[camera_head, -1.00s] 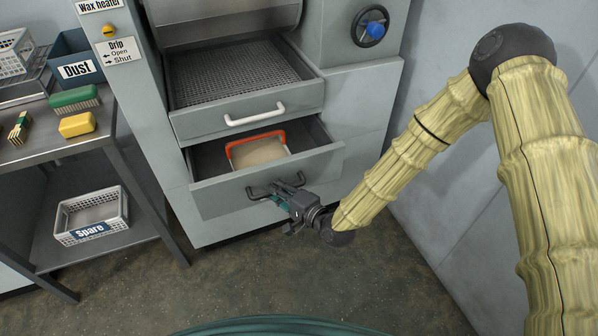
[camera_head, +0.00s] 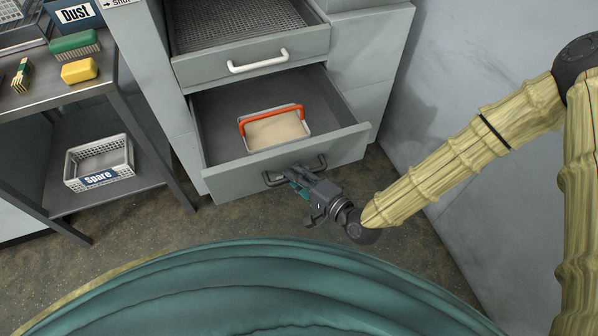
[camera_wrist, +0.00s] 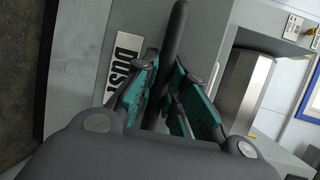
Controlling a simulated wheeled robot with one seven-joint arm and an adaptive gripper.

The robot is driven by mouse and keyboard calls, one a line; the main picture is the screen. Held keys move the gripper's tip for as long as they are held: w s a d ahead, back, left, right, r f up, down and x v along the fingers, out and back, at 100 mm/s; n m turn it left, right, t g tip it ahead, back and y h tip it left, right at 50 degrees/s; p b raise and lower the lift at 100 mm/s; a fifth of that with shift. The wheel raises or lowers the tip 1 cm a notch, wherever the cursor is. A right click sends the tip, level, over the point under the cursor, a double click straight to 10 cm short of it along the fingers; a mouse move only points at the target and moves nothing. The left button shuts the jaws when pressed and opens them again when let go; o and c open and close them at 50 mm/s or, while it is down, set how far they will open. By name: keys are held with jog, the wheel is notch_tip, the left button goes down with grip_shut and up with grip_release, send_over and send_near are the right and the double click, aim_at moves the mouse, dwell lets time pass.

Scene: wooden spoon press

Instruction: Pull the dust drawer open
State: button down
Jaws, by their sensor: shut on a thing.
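The lower grey drawer (camera_head: 230,183) stands pulled out well from the cabinet, in the middle of the head view. Inside it sits a tray with an orange handle (camera_head: 272,112), holding pale dust (camera_head: 275,131). My gripper (camera_head: 297,175) is at the drawer's front and shut on its dark bar handle (camera_head: 273,179). In the wrist view the dark handle (camera_wrist: 178,45) passes between the teal finger pads. A label reading "Dust" (camera_wrist: 125,62) shows on the drawer front there. The gripper hides part of the handle.
The upper drawer (camera_head: 300,63) with a white handle (camera_head: 257,62) and a mesh floor is open above. A metal table (camera_head: 60,98) at left holds brushes and a "Dust" bin (camera_head: 75,14). A "Spare" basket (camera_head: 100,163) sits on its lower shelf. A wall stands at right.

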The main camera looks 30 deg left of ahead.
jog(key=c, duration=1.5)
grip_release()
jog(key=shift+o, duration=0.2)
jog(key=v, duration=1.2)
